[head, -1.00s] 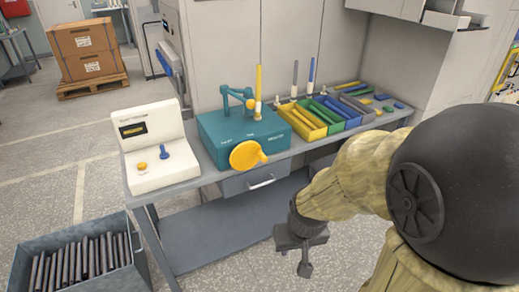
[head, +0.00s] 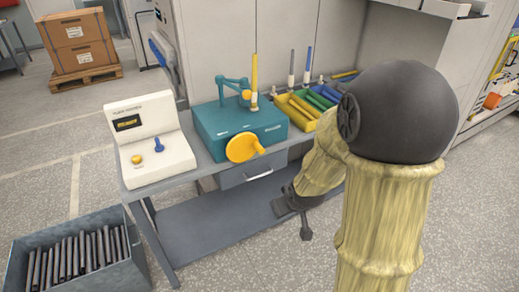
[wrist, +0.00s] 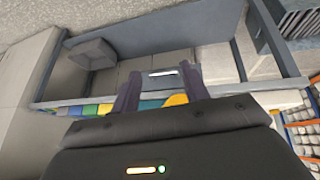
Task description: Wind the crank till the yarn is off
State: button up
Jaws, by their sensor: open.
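The teal winder box (head: 240,128) stands on the bench with a yellow crank wheel (head: 241,149) on its front face, its knob at the right. A yellow yarn bobbin (head: 254,75) stands upright on top, beside a teal jointed arm (head: 230,84). My gripper (head: 297,213) hangs low in front of the bench, to the right of and below the crank, apart from it. In the wrist view my gripper (wrist: 161,73) has its fingers spread with nothing held between them. Part of the yellow crank (wrist: 176,99) shows behind the right finger.
A bin of dark rods (head: 80,262) sits on the floor at left. A bench drawer (head: 245,172) is below the crank.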

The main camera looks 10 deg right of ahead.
aim_at(259, 148)
jog(key=w+d+f+n+t+y, duration=0.1)
jog(key=w+n+t+y, duration=0.1)
jog(key=w+t, duration=0.3)
jog(key=w+d+f+n+t+y, duration=0.2)
jog(key=w+t, duration=0.4)
jog(key=w, duration=0.3)
jog(key=shift+w+f+n+y, duration=0.25)
jog(key=shift+f+n+y, duration=0.05)
jog(key=shift+y, duration=0.5)
jog(key=shift+s, duration=0.1)
jog(key=p+x, duration=0.1)
jog(key=x, duration=1.6)
jog(key=shift+w+a+r, duration=0.1)
jog(key=shift+w+a, duration=0.1)
jog(key=shift+w, duration=0.1)
